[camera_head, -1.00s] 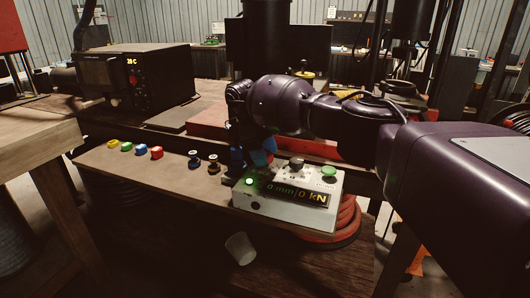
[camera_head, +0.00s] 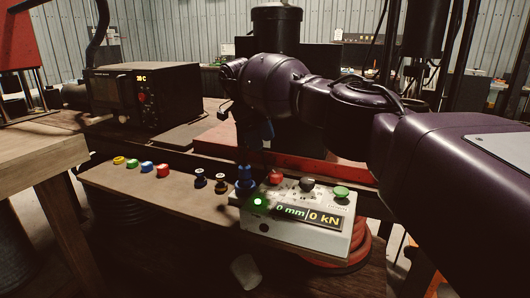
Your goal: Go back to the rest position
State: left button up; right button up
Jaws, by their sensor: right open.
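My right arm comes in from the right and reaches across the bench. Its gripper (camera_head: 247,122) hangs dark above the bench, behind and above the control box, open, with no object seen in it; its fingers are hard to make out against the dark background. The white control box (camera_head: 300,238) shows "0 mm" and "0 kN", with a lit green light and red, black and green knobs on top. The gripper is clear of the knobs. My left gripper is not in view.
A narrow wooden shelf (camera_head: 150,190) holds several coloured caps, two dark fittings (camera_head: 221,183) and a blue fitting (camera_head: 244,176). A black unit (camera_head: 145,95) reading 20 C stands at back left. A red hose coil (camera_head: 362,250) lies beneath the box. A pale cup (camera_head: 246,271) lies below.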

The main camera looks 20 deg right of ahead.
jog(key=shift+w+a+r, duration=0.1)
jog(key=shift+a+r, duration=0.05)
jog(key=shift+r, duration=0.35)
